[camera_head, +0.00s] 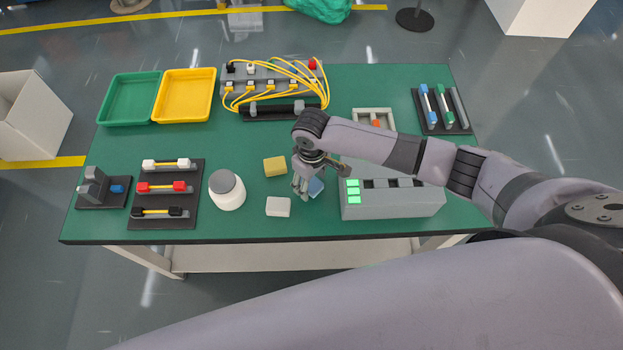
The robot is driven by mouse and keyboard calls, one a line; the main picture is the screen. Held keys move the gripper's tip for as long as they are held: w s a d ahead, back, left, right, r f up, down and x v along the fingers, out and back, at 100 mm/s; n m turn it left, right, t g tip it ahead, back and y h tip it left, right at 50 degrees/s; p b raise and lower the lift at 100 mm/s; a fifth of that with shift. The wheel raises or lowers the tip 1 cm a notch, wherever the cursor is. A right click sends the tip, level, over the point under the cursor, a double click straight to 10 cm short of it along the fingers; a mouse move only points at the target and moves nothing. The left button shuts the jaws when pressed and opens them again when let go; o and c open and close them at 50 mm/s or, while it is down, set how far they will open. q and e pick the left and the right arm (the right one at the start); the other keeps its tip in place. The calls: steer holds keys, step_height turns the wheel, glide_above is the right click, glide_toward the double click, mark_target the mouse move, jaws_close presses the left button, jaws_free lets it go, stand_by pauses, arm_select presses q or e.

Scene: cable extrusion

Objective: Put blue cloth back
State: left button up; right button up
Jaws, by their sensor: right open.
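The blue cloth (316,187) is a small folded pad on the green table, just right of my right gripper's fingers and partly hidden by them. My right gripper (301,190) points down at the cloth's left side, with its fingers open. I cannot tell whether the fingers touch the cloth. A yellow cloth (275,166) lies to the left and a little farther back. A white cloth (278,207) lies to the left and nearer the front edge. My left gripper is not in view.
A grey box with green lights (390,205) stands close on the right. A white jar (227,192) stands left. A rack with yellow cables (270,90) is behind. Green (129,122) and yellow (183,119) trays sit back left. The table (250,230) is bare along its front edge.

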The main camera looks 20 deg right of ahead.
mark_target(312, 184)
steer(key=shift+r, duration=0.1)
step_height(312, 184, up, 12)
stand_by(0.5)
steer(key=shift+s, duration=0.1)
stand_by(0.4)
